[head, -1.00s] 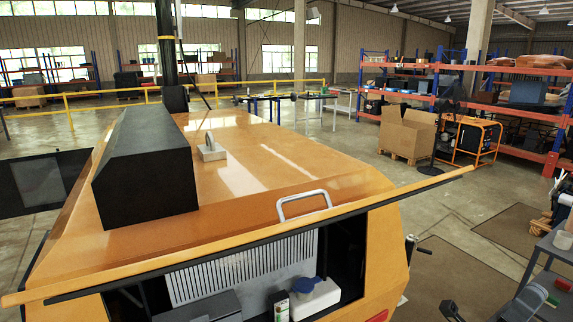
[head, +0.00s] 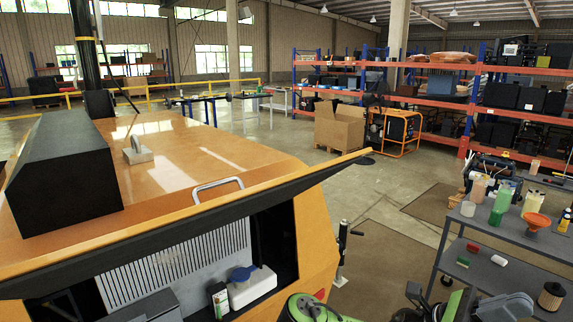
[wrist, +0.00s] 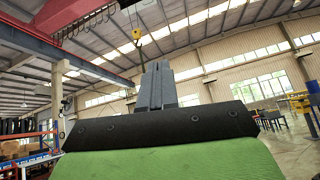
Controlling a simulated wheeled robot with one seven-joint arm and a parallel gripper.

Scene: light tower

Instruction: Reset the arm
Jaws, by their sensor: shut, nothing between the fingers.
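My gripper (wrist: 156,84) shows in the wrist view, with its two grey fingers side by side and pressed together. Nothing is between them. They point up toward the warehouse roof, past the dark plate and green body of my wrist.
The orange light tower (head: 170,170), with its rear flap raised, stands at left. A grey cart (head: 524,232) with bottles and an orange funnel (head: 537,222) stands at right. A cardboard box (head: 338,128) and orange generator (head: 396,134) stand behind. Open floor lies between.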

